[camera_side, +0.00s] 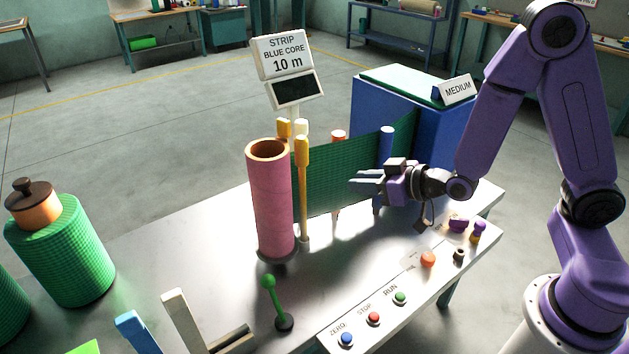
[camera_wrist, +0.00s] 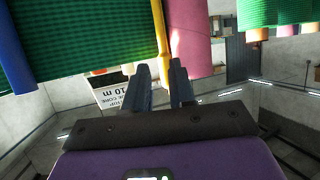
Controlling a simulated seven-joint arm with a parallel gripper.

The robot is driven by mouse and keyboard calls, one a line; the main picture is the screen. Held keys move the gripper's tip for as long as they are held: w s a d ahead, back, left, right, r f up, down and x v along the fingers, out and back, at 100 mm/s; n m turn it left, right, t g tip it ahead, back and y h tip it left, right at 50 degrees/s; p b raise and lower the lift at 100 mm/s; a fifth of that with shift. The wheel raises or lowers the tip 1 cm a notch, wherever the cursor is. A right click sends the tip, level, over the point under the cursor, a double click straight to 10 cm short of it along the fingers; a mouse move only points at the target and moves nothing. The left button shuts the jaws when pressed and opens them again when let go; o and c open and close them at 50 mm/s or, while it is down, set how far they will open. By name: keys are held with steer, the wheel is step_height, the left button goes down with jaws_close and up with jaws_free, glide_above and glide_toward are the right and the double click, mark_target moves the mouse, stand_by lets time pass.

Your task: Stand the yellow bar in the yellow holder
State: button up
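A yellow bar (camera_side: 303,200) with a thicker yellow top stands upright on the bench beside a pink core tube (camera_side: 270,205). In the wrist view the yellow bar (camera_wrist: 159,35) shows beyond my fingers, roughly in line with the gap between them. My gripper (camera_side: 358,183) is level, points left toward the bar and stops short of it. Its two fingers are apart, with nothing seen between them; they also show in the wrist view (camera_wrist: 159,68). I cannot clearly make out a yellow holder; a yellow block (camera_side: 284,128) shows behind the pink tube's top.
Green netting (camera_side: 340,180) stretches behind the bar to a blue post (camera_side: 386,145). A green-knobbed lever (camera_side: 270,285) and a button panel (camera_side: 373,318) are at the front. Green net rolls (camera_side: 65,255) stand left. A blue box (camera_side: 385,110) is behind. The bench's middle is clear.

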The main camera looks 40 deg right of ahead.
mark_target(305, 181)
steer(key=x, duration=1.5)
steer(key=shift+f, duration=0.15)
jaws_close()
